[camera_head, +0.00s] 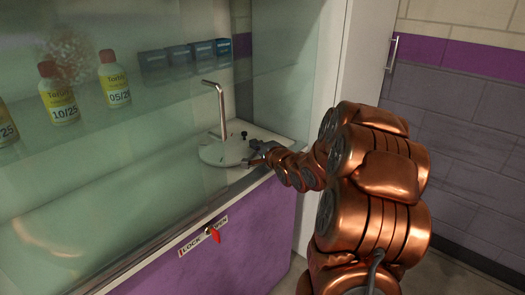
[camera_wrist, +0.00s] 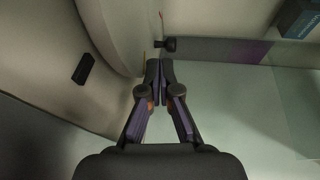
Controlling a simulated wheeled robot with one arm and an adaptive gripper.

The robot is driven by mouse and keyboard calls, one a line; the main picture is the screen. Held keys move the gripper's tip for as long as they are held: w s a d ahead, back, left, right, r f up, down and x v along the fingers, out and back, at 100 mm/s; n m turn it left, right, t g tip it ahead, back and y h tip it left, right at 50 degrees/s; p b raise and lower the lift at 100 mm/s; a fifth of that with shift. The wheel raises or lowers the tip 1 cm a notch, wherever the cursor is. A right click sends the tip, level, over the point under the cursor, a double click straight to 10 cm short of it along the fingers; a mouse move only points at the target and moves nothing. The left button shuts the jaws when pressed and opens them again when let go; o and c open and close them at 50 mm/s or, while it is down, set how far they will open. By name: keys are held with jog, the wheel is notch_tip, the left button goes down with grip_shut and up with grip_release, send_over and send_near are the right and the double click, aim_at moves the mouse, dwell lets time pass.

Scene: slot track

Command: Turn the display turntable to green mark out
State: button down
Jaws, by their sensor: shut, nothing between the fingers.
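The display turntable (camera_head: 218,153) is a pale round disc on the cabinet's lower deck, with a bent metal rod (camera_head: 221,112) rising from it. A small dark peg (camera_head: 244,134) stands at its right side. My gripper (camera_head: 256,158) is at the disc's right edge. In the wrist view my gripper (camera_wrist: 159,70) is shut with nothing between the fingers. Its tips are close to a dark knob (camera_wrist: 167,44) and the pale curved rim (camera_wrist: 118,45); I cannot tell whether they touch. A thin red mark (camera_wrist: 161,20) shows beyond. I cannot make out a green mark.
A glass shelf above holds bottles (camera_head: 115,80) and dark blue boxes (camera_head: 180,54). A purple front panel (camera_head: 235,250) has a red lock lever (camera_head: 214,235) by a LOCK/OPEN label. A black block (camera_wrist: 83,68) lies left in the wrist view. A white door (camera_head: 355,60) stands right.

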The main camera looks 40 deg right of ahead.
aim_at(245, 135)
jog(key=shift+w+d+r, duration=0.1)
jog(key=shift+w+r, duration=0.1)
jog(key=shift+w, duration=0.85)
jog(key=shift+w+d+r, duration=0.1)
jog(key=shift+w+r, duration=0.05)
jog(key=shift+w, duration=0.85)
jog(key=shift+w+r+p, duration=0.1)
jog(key=shift+p, duration=0.8)
